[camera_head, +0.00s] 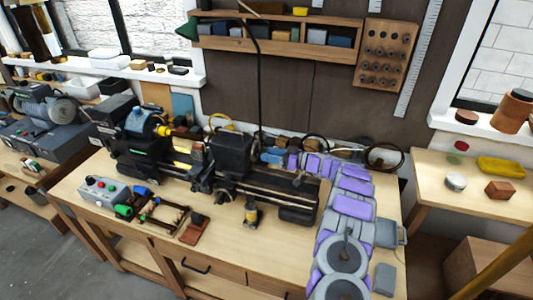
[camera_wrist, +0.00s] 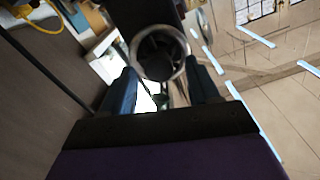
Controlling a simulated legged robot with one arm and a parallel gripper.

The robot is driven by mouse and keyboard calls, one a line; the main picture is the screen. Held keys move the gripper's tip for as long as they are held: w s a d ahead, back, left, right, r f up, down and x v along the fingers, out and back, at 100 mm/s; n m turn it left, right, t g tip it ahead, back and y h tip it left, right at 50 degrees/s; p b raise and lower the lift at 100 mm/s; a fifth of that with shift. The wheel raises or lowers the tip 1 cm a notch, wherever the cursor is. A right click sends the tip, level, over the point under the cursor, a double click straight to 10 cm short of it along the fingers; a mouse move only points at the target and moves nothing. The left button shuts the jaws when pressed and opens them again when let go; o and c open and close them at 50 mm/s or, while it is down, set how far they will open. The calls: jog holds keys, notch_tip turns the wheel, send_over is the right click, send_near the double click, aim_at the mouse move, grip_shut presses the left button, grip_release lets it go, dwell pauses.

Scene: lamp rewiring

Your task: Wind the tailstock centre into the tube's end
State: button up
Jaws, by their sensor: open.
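The lathe's dark tailstock (camera_head: 232,155) stands on the bed, right of the blue headstock part (camera_head: 140,122). A short yellow, brass-like tube (camera_head: 182,150) shows between them; its contact with the tailstock centre cannot be made out. My arm reaches in from the right, and my gripper end is small and partly hidden just right of the tailstock. In the wrist view my gripper (camera_wrist: 162,92) is open. A round metal-rimmed part (camera_wrist: 160,52), likely the tailstock handwheel, lies ahead, between and beyond the two dark fingers. Whether they touch it cannot be told.
A control box (camera_head: 103,190) with coloured buttons and a small wooden rack (camera_head: 160,212) sit at the bench's front left. A small dark-and-yellow item (camera_head: 251,212) stands before the bed. Cables and a coiled ring (camera_head: 384,156) lie behind my arm.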

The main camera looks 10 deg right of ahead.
jog(key=shift+x, duration=1)
jog(key=shift+w+d, duration=0.1)
jog(key=shift+d, duration=0.45)
jog(key=shift+c, duration=0.2)
jog(key=shift+a, duration=0.5)
jog(key=c, duration=1)
jog(key=shift+d, duration=0.1)
